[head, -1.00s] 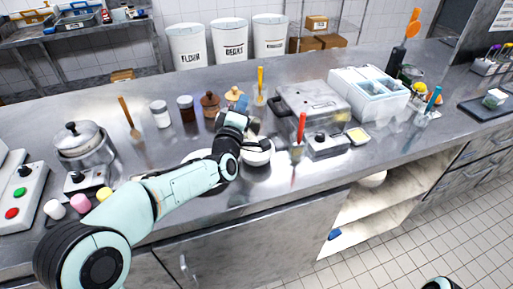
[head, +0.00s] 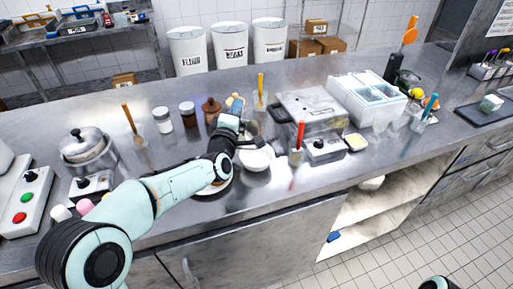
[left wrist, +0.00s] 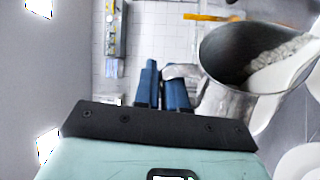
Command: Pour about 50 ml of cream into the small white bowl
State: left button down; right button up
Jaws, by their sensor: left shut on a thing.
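My left gripper (left wrist: 162,88) is shut on the handle of a metal pitcher (left wrist: 230,103). In the left wrist view the pitcher is tilted toward the right, with white cream (left wrist: 278,76) in it toward that side. Whether cream is leaving the lip I cannot tell. In the head view my left gripper (head: 230,124) and the pitcher (head: 250,129) are above and just behind the small white bowl (head: 256,159), which stands on the counter. The bowl's contents are not clear. My right gripper is not in view.
A white plate (head: 216,189) lies partly under my left arm. Jars (head: 188,114) stand behind left. The counter's front edge is close.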

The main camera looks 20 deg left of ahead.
pick_arm(q)
jog(key=b, duration=0.1)
jog(key=a+f+n+b, duration=0.1)
jog(key=b, duration=0.1)
jog(key=shift+w+a+n+g, duration=0.25)
jog(key=shift+w+n+g, duration=0.05)
jog(key=shift+w, duration=0.1)
jog(key=shift+a+f, duration=0.15)
jog(key=shift+f, duration=0.1)
jog(key=shift+s+r, duration=0.25)
jog(key=shift+r, duration=0.1)
jog(key=shift+w, duration=0.1)
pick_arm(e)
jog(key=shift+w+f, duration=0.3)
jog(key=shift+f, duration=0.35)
pick_arm(q)
jog(key=shift+w+f, duration=0.1)
jog(key=shift+a+n+b, duration=0.35)
jog(key=shift+n, duration=0.35)
jog(key=shift+w+a+n+g, duration=0.1)
jog(key=shift+a+n+g, duration=0.1)
jog(key=shift+n+g, duration=0.15)
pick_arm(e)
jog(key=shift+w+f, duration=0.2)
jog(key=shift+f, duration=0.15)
